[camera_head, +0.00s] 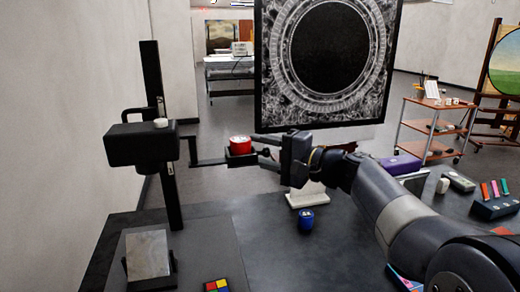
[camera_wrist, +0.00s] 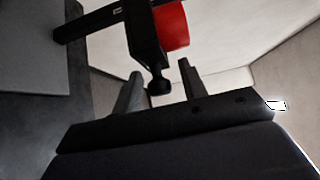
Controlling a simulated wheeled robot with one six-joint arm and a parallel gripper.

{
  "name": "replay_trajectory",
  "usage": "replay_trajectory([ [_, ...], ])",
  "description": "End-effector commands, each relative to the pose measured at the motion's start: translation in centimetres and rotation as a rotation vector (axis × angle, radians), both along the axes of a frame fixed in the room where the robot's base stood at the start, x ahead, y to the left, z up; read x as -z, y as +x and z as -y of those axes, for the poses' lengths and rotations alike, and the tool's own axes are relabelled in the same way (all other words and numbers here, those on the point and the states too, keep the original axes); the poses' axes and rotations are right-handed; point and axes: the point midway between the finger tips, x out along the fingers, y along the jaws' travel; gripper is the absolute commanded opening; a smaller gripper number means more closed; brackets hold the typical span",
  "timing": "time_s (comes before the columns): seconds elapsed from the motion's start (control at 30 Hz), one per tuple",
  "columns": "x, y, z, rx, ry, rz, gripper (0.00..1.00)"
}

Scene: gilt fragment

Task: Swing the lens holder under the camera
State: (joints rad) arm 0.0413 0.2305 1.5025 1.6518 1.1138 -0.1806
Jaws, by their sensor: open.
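The camera (camera_head: 142,146) is a black box on a dark upright post at the left. The lens holder (camera_head: 210,162) is a thin black arm reaching right from the post, with a red round lens piece (camera_head: 239,145) at its outer end, out to the right of the camera. My gripper (camera_head: 257,149) is open at that outer end. In the wrist view, the holder's small black knob (camera_wrist: 158,84) lies between the two spread fingers (camera_wrist: 160,70), with gaps visible on both sides. The red piece (camera_wrist: 172,24) shows beyond it.
A grey plate (camera_head: 148,254) stands on the dark table below the camera. A large dark patterned screen (camera_head: 325,60) rises behind my gripper. A blue jar (camera_head: 306,219) and a colored cube (camera_head: 217,286) are on the table. A wooden cart (camera_head: 431,128) stands back right.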

Motion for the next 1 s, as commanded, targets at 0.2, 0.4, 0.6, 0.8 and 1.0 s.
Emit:
replay_trajectory([
  [0.2,0.02,0.37,-0.70,0.001,0.000,0.000,0.40],
  [0.4,0.02,0.37,-0.67,0.001,0.000,0.000,0.39],
  [0.6,0.02,0.36,-0.65,0.001,0.000,0.001,0.22],
  [0.8,0.02,0.36,-0.65,0.000,0.000,0.001,0.06],
  [1.0,0.02,0.35,-0.65,0.000,-0.001,0.000,0.00],
])
